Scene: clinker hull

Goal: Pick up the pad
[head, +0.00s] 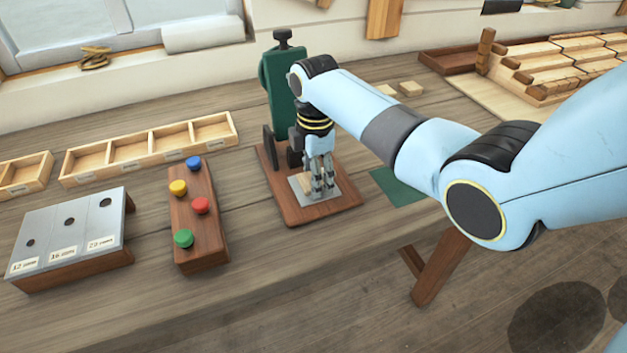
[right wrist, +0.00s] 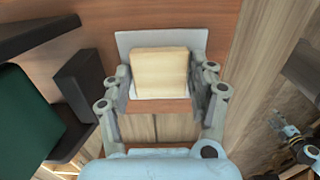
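A pale, cream-coloured square pad (right wrist: 159,72) lies on a light grey metal plate (right wrist: 128,42) in the right wrist view. In the head view, a bit of the pad (head: 305,183) shows beside my fingers, on the plate (head: 328,190) of a brown wooden base. My right gripper (head: 319,187) points down over the pad. It is open, with one finger on each side; the right wrist view shows the fingers (right wrist: 161,88) with gaps to the pad's sides.
A green press-like stand (head: 277,85) rises right behind the gripper on the wooden base (head: 290,212). A rack with coloured knobs (head: 196,215) and a grey holed stand (head: 70,235) are to the left. A green mat (head: 398,188) lies to the right.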

